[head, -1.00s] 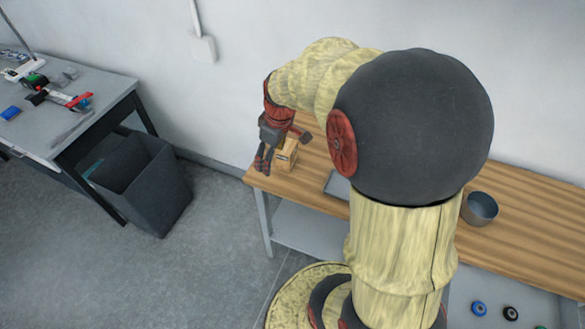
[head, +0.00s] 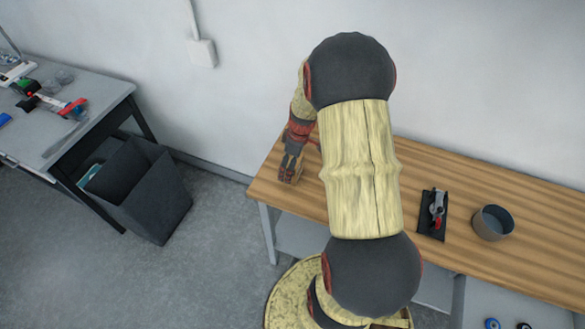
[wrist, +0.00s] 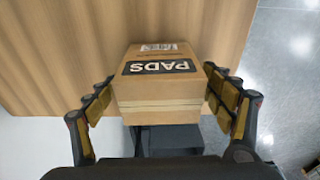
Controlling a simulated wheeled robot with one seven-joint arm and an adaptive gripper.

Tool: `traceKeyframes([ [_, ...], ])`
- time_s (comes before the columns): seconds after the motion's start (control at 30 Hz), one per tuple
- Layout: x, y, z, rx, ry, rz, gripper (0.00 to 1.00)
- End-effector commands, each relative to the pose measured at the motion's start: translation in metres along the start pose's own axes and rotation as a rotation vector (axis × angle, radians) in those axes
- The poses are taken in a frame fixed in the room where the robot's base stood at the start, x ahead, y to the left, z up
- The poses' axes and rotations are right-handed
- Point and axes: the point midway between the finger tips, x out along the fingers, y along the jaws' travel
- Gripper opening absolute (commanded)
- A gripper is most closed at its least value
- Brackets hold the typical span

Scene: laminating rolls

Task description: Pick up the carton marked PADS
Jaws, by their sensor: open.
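The carton marked PADS (wrist: 158,88) is a small brown cardboard box with a black label and white letters. In the wrist view it sits between the two open fingers of my gripper (wrist: 160,105). A small gap shows at its left side; the right finger is very near its right side, and I cannot tell whether it touches. In the head view my gripper (head: 290,170) points down at the left end of the wooden table (head: 270,190), and the carton is mostly hidden behind it.
A black plate with a red-handled tool (head: 434,213) and a grey round pot (head: 492,222) stand on the table to the right. A dark bin (head: 145,190) stands on the floor at left, beside a grey desk (head: 85,115) with tools. The wall is behind the table.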

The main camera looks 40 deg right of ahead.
Motion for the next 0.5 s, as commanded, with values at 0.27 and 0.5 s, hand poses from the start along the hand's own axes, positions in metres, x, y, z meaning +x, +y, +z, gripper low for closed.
traceKeyframes([
  [0.27,0.0089,0.0003,-0.0005,-0.001,0.000,0.001,0.82],
  [0.5,0.0089,0.0002,-0.0004,0.000,0.000,0.001,0.70],
])
